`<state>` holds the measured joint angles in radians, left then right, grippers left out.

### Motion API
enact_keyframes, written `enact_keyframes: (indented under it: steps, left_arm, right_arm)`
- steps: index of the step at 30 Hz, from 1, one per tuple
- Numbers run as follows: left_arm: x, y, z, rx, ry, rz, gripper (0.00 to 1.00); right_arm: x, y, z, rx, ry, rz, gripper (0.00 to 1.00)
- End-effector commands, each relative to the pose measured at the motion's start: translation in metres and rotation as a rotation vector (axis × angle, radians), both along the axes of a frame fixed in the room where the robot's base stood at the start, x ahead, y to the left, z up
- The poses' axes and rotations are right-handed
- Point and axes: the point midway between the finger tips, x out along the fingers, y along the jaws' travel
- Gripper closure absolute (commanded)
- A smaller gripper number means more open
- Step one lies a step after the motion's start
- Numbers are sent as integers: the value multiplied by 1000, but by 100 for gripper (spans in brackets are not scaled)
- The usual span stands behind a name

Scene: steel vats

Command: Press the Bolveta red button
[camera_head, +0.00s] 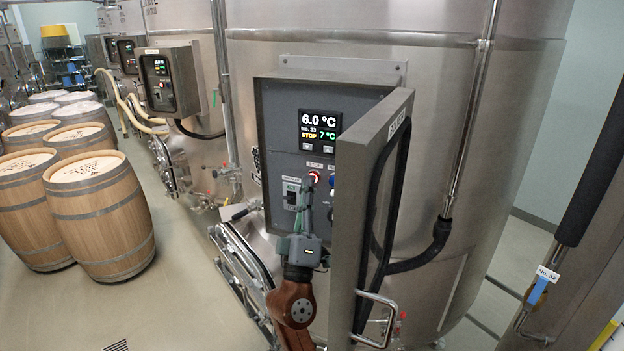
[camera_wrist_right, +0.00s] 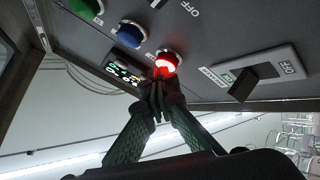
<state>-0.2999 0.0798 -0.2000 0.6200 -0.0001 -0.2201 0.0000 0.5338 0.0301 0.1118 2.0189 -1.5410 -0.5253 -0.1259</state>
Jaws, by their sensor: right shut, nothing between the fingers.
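The red button (camera_wrist_right: 168,61) glows on the dark control panel in the right wrist view. It also shows small in the head view (camera_head: 315,176), below the display. My right gripper (camera_wrist_right: 160,82) is shut and empty, its two fingertips together right at the button's lower edge. In the head view my right gripper (camera_head: 306,188) reaches up to the panel from below. I cannot tell whether the fingertips touch or press the button. My left gripper is not in view.
The display (camera_head: 320,132) reads 6.0 °C and STOP. The open panel door (camera_head: 365,190) stands close to the right. Barrels (camera_head: 100,215) stand at left.

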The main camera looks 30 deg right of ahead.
Motion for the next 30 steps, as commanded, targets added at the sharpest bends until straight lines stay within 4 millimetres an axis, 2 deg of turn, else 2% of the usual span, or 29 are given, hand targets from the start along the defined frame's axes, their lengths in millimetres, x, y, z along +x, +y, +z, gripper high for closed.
enact_keyframes:
  steps: [9, 20, 30]
  left_arm:
    - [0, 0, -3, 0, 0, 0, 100]
    - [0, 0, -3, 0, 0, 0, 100]
    - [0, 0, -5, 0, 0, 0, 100]
  right_arm:
    - [-8, 10, -2, 3, 1, 0, 100]
    - [-10, 13, -1, 1, 1, 0, 100]
    - [-28, 37, -2, 2, -1, 3, 100]
